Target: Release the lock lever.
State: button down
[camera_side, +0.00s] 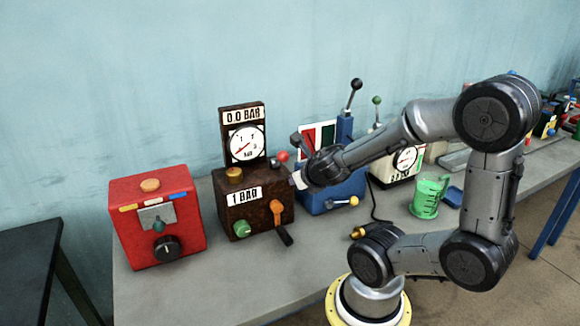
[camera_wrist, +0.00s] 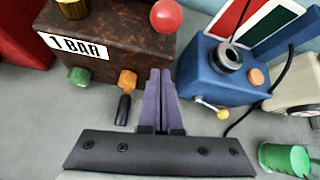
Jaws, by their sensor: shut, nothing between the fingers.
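No part is marked as the lock lever, and I cannot tell which handle it is. A brown box (camera_side: 263,205) labelled 1 BAR has an orange-hubbed lever with a black handle (camera_side: 284,236) angled downward, also in the wrist view (camera_wrist: 123,108). A red ball knob (camera_side: 282,156) sits by its top right, also in the wrist view (camera_wrist: 166,15). The blue box (camera_side: 335,197) has a short lever with a yellow knob (camera_side: 353,201). My gripper (camera_side: 297,180) is shut and empty. In the wrist view its purple fingers (camera_wrist: 160,75) appear between the brown and blue boxes.
A gauge (camera_side: 243,140) reading 0.0 BAR stands behind the brown box. A red box (camera_side: 157,217) is at left. A white gauge box (camera_side: 397,165), a green jug (camera_side: 428,195) and a dark hose (camera_side: 374,200) lie rightward. The bench front (camera_side: 215,285) is clear.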

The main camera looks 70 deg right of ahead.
aim_at(280, 157)
jog(key=shift+w+d+r, duration=0.3)
jog(key=shift+w+r, duration=0.25)
jog(key=shift+r, duration=0.2)
jog(key=shift+w+d+r, duration=0.3)
jog(key=shift+w+r, duration=0.2)
jog(key=shift+r, duration=0.2)
